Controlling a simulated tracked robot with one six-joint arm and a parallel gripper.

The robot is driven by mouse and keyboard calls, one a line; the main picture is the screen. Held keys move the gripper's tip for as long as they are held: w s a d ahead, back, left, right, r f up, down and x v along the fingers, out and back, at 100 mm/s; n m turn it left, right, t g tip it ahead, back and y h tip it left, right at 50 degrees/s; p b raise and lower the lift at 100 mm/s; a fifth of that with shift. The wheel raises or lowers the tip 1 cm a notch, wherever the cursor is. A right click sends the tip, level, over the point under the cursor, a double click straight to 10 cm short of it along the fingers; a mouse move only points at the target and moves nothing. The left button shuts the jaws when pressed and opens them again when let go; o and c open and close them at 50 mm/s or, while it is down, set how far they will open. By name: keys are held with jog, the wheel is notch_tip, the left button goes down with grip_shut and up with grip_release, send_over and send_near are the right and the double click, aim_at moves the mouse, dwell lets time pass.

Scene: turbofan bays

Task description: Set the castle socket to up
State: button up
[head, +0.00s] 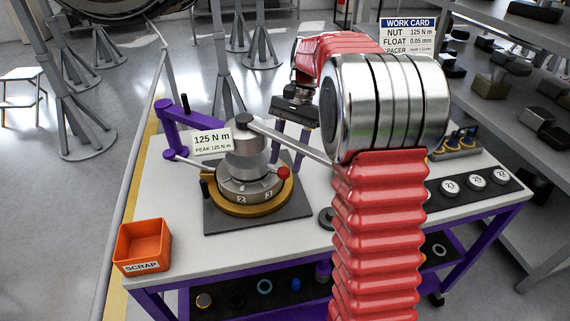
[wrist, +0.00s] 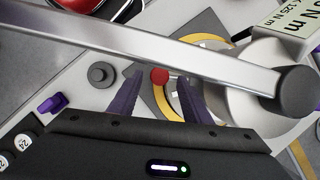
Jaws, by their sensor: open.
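The likely castle socket is a grey metal cylinder (head: 250,162) standing over a numbered round collar (head: 250,190) in a brass ring. A long steel bar (head: 295,143) with a dark round cap runs from its top to the right; it crosses the wrist view (wrist: 150,50). A red ball knob (head: 284,172) sits at the collar's right side. My gripper (head: 290,148) is open and empty, pointing down behind the bar. In the wrist view, the red knob (wrist: 159,76) appears between my purple fingertips (wrist: 160,88), with no contact visible. My arm hides part of the bench.
A sign (head: 212,141) reads 125 N m beside a purple bracket (head: 178,112). An orange scrap bin (head: 143,247) stands at the bench's left front. Numbered discs (head: 476,180) lie in a dark strip at right.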

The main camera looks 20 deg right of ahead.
jog(key=shift+x, duration=1.15)
jog(key=shift+c, duration=0.4)
grip_shut()
